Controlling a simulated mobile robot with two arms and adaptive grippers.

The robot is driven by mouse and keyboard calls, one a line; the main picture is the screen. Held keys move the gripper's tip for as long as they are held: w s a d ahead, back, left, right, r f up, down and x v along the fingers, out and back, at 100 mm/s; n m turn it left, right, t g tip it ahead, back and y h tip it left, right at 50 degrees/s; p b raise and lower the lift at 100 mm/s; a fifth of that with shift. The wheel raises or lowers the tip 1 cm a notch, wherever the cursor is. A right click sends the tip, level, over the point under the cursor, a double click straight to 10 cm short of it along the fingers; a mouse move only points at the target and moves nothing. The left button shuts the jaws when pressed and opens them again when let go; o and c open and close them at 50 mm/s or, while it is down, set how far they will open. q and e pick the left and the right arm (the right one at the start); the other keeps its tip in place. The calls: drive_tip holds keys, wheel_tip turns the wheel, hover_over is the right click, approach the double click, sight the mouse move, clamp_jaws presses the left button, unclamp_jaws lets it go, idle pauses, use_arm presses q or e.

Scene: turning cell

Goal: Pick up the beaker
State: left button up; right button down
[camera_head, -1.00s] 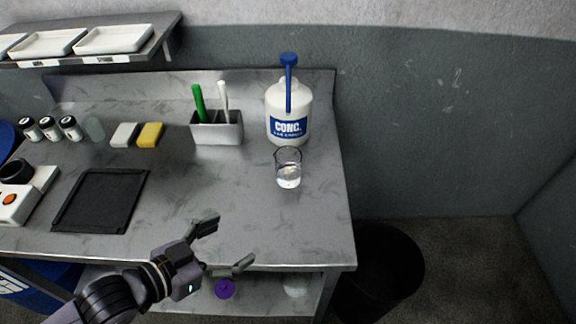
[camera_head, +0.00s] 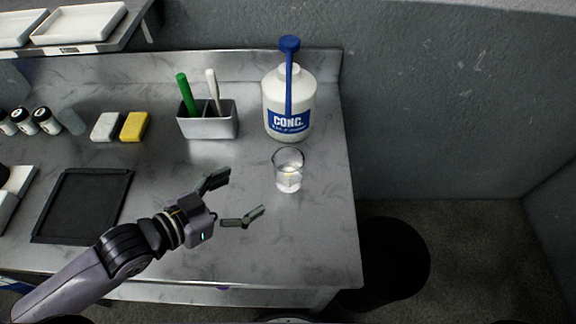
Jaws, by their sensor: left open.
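The beaker (camera_head: 288,172) is a small clear glass with some clear content in its lower part. It stands upright on the grey metal bench (camera_head: 300,240), near the bench's right side and in front of the white bottle. My left gripper (camera_head: 238,198) is open and empty, to the left of the beaker and a little nearer to me. Its two fingers point right, toward the beaker, and a gap separates them from the glass. My right gripper is not in view.
A white CONC. bottle (camera_head: 289,100) with a blue pump stands close behind the beaker. A metal holder (camera_head: 208,125) with green and white handles is left of it. A black tray (camera_head: 82,205) lies at left. A dark bin (camera_head: 393,262) stands right of the bench.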

sight(278, 173)
use_arm(q)
drive_tip(key=p+x, duration=0.1)
drive_tip(key=x, duration=0.4)
drive_tip(key=shift+w+d+r, duration=0.1)
drive_tip(key=shift+w+d, duration=0.05)
drive_tip(key=shift+w, duration=0.05)
drive_tip(key=p+x, duration=0.1)
drive_tip(key=x, duration=0.3)
drive_tip(key=shift+w+d+f, duration=0.15)
drive_tip(key=shift+d+f, duration=0.05)
drive_tip(key=shift+f, duration=0.1)
drive_tip(key=p+x, duration=0.1)
drive_tip(key=x, duration=0.3)
drive_tip(key=shift+w, duration=0.2)
drive_tip(key=shift+w+d+f, duration=0.3)
drive_tip(key=shift+w+d, duration=0.05)
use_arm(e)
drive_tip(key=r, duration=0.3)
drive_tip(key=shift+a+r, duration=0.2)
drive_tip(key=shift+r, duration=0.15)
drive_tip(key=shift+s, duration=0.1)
use_arm(q)
drive_tip(key=c, duration=1.4)
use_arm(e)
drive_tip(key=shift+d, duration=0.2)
use_arm(q)
drive_tip(key=shift+r, duration=0.15)
